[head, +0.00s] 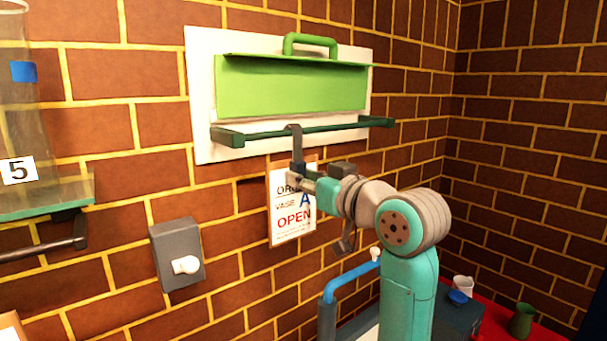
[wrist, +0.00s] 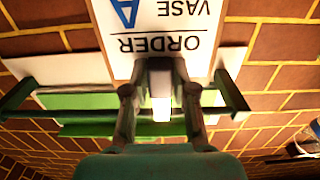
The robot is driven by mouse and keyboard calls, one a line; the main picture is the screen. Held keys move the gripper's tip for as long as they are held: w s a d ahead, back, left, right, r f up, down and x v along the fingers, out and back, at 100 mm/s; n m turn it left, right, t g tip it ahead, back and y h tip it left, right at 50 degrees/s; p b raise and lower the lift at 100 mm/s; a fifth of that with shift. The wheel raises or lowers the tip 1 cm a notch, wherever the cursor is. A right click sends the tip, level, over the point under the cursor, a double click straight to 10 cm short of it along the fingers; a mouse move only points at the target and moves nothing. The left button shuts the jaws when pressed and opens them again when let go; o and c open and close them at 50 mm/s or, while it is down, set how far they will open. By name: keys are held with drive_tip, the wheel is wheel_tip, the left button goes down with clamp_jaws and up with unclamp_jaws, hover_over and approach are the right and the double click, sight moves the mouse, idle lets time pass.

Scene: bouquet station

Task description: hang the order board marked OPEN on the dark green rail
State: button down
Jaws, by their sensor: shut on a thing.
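The order board (head: 291,226), white with a brown edge and marked ORDER, VASE A and OPEN, hangs upright below the dark green rail (head: 335,127). Its grey hook (head: 294,140) reaches up across the rail, with its bent top at rail height. I cannot tell whether the hook bears on the rail. My gripper (head: 300,178) is shut on the hook's lower stem at the board's top edge. In the wrist view the board (wrist: 178,42) appears upside down above my gripper (wrist: 158,88), and the rail (wrist: 234,97) runs behind my fingers, which hide its middle.
A bright green panel with a handle (head: 290,88) is on a white backing plate (head: 200,100) above the rail. A grey box with a white knob (head: 178,255) is on the brick wall, left of the board. A glass shelf (head: 50,198) with a vase marked 5 stands at far left.

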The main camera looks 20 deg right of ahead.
drive_tip(key=c, duration=0.9)
unclamp_jaws()
drive_tip(key=shift+o, duration=0.2)
drive_tip(key=v, duration=1.2)
wheel_tip(320, 180, down, 18)
drive_tip(key=w+m+h, duration=0.1)
drive_tip(key=m+h, duration=0.1)
drive_tip(key=m, duration=0.2)
drive_tip(key=s+a+f+m+h, duration=0.1)
drive_tip(key=s+f, duration=0.3)
drive_tip(key=f, duration=0.4)
drive_tip(key=s+a+f+m+h, duration=0.15)
drive_tip(key=s+f, duration=0.25)
drive_tip(key=f, duration=0.5)
drive_tip(key=s+f+g+h, duration=0.1)
drive_tip(key=s+f, duration=0.4)
drive_tip(key=s, duration=0.2)
drive_tip(key=s+f+h, duration=0.1)
drive_tip(key=s+f, duration=0.5)
drive_tip(key=s, duration=0.2)
drive_tip(key=s+a+n+g, duration=0.1)
drive_tip(key=s+a+n, duration=0.1)
drive_tip(key=s, duration=1.5)
drive_tip(key=shift+s+f+n+y, duration=0.25)
drive_tip(key=shift+s+n+y, duration=0.05)
drive_tip(key=shift+n+y, duration=0.15)
